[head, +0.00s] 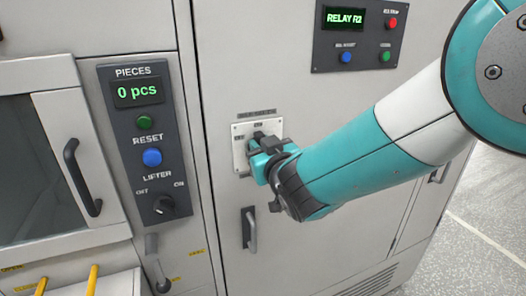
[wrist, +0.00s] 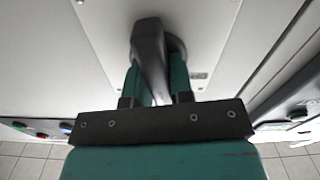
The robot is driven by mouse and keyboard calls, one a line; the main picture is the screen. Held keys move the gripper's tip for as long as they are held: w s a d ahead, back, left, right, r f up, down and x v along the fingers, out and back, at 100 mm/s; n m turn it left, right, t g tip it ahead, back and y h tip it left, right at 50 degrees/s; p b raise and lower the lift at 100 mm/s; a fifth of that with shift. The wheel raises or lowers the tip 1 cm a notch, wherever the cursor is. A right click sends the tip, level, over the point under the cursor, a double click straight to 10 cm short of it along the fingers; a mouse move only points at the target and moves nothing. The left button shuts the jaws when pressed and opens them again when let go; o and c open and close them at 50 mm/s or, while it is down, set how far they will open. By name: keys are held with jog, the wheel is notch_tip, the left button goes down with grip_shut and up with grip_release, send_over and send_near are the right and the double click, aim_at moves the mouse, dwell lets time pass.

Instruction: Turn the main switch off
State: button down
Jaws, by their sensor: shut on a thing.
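The main switch is a dark rotary handle (head: 259,137) on a pale square plate (head: 239,162) on the cabinet door, under a small label strip. In the head view my gripper (head: 263,152) covers most of the handle and part of the plate's lettering. In the wrist view the handle (wrist: 149,45) runs between my two teal fingers, and my gripper (wrist: 156,80) is shut on it. The handle's angle against the plate's marks is hard to read.
A panel (head: 145,150) with a pieces display, reset button and lifter knob (head: 163,205) is at left. A relay panel (head: 359,37) is above. A door handle (head: 249,229) sits below my gripper. An oven-like door with a dark handle (head: 82,178) is far left.

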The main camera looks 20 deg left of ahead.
jog(key=n+b, duration=0.2)
jog(key=n, duration=0.1)
jog(key=shift+f, duration=0.2)
jog(key=n+b, duration=0.2)
jog(key=n, duration=0.3)
jog(key=shift+s+a+b, duration=0.1)
jog(key=shift+a+b, duration=0.05)
jog(key=shift+b, duration=0.25)
jog(key=n+b, duration=0.1)
jog(key=n, duration=0.3)
jog(key=shift+f, duration=0.1)
jog(key=shift+n+b, duration=0.55)
jog(key=shift+n, duration=1.55)
jog(key=c, duration=1)
grip_release()
jog(key=shift+f, duration=0.1)
jog(key=shift+s, duration=0.1)
